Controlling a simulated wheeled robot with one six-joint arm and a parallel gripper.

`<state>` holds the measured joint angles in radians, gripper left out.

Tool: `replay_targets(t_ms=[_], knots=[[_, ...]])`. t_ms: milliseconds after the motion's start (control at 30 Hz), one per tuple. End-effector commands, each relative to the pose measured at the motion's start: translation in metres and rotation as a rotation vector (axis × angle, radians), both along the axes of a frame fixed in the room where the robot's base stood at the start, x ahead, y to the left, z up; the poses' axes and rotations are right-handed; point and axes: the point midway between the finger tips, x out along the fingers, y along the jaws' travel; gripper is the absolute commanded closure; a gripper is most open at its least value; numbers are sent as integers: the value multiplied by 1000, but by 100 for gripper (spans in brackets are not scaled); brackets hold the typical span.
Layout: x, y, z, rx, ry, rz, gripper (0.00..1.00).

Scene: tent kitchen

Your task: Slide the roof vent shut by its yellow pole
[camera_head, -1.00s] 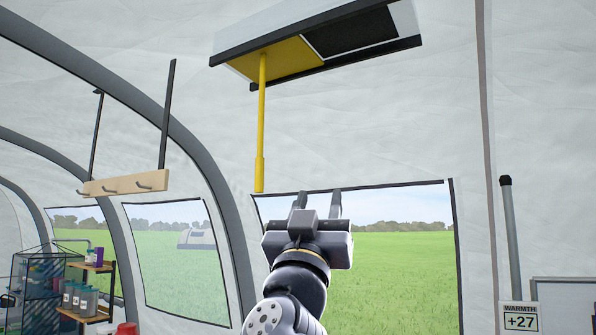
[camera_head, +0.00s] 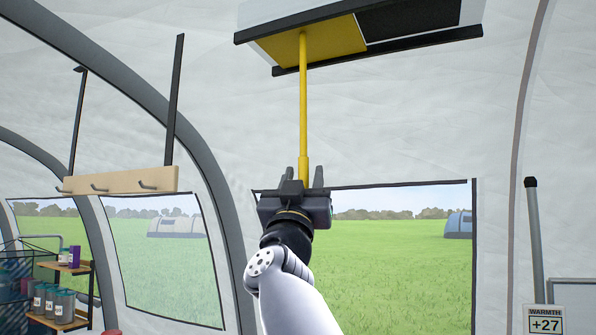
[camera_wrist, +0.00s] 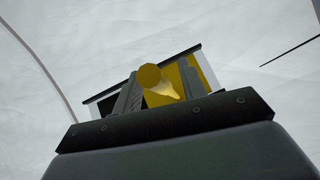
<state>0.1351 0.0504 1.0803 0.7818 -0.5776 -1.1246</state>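The roof vent (camera_head: 352,67) hangs at the top of the head view, between two dark rails. Its yellow panel (camera_head: 340,38) covers the left part, and a dark area (camera_head: 405,18) shows to the right. The yellow pole (camera_head: 303,110) hangs down from the panel, thicker at its lower end. My gripper (camera_head: 304,175) points up at that lower end, with its fingers apart on either side and gaps showing. In the wrist view, the pole's round end (camera_wrist: 150,76) appears between the fingers. I cannot tell how far it reaches in.
A wooden hook rail (camera_head: 120,181) hangs at the left on dark straps. A shelf with jars (camera_head: 62,303) stands at lower left. A grey post (camera_head: 535,240) and a warmth sign reading +27 (camera_head: 544,320) are at right. Space around the pole is clear.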

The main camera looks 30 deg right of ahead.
Motion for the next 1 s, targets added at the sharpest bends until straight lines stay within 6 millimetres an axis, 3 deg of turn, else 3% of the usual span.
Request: replay_targets(t_ms=[267,733,1000], knots=[[1,-1,1,0,0,0,60],[1,0,1,0,0,0,99],[1,0,1,0,0,0,100]])
